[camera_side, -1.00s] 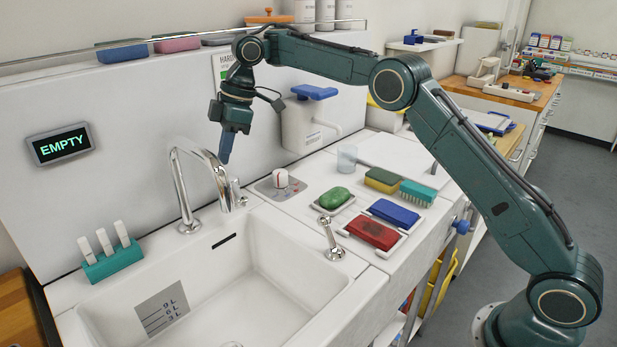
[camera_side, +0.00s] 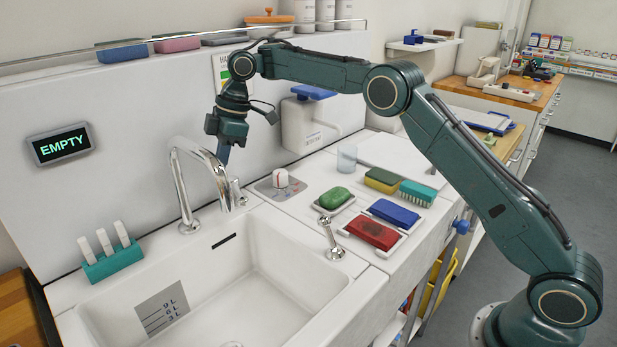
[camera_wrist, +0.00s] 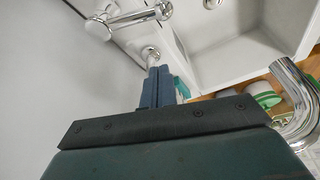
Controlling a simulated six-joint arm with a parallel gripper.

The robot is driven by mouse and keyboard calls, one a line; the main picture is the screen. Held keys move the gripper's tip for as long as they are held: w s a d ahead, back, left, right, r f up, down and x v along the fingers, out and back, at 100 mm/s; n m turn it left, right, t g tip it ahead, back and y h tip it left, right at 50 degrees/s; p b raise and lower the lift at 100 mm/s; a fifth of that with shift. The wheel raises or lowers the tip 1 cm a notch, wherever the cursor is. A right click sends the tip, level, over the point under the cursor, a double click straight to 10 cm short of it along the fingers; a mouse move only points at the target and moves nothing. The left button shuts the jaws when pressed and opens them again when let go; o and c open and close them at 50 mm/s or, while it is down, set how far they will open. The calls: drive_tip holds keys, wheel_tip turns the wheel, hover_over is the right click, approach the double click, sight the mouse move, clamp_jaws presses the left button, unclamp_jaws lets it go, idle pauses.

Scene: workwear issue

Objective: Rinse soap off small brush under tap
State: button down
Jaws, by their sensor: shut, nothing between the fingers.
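The small teal brush (camera_side: 418,192) lies bristles up on the counter right of the sink; I cannot tell whether soap is on it. The chrome tap (camera_side: 178,180) arches over the back of the sink (camera_side: 270,262), and no water shows from it. A chrome part of the tap also shows at the right of the wrist view (camera_wrist: 296,95). My gripper (camera_side: 222,163) is shut and empty, pointing down behind the tap's spout. In the wrist view its blue fingers (camera_wrist: 158,72) are together, with a chrome fitting (camera_wrist: 150,53) just beyond their tips.
A green soap (camera_side: 335,197) sits in a dish, beside a red block (camera_side: 372,234) and a blue block (camera_side: 394,212) in trays. The wall display (camera_side: 62,144) reads EMPTY. The basin is clear.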

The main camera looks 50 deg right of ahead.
sight(239, 194)
wheel_tip(239, 194, down, 8)
drive_tip(key=d, duration=0.1)
drive_tip(key=shift+s+d+r, duration=0.15)
drive_tip(key=shift+s+d, duration=0.1)
idle(0.7)
idle(0.3)
drive_tip(key=shift+s+d+n, duration=0.15)
drive_tip(key=shift+d+n, duration=0.15)
drive_tip(key=shift+n, duration=0.2)
drive_tip(key=shift+s+d, duration=0.25)
drive_tip(key=shift+d, duration=0.25)
drive_tip(key=v, duration=0.7)
drive_tip(key=shift+r, duration=0.25)
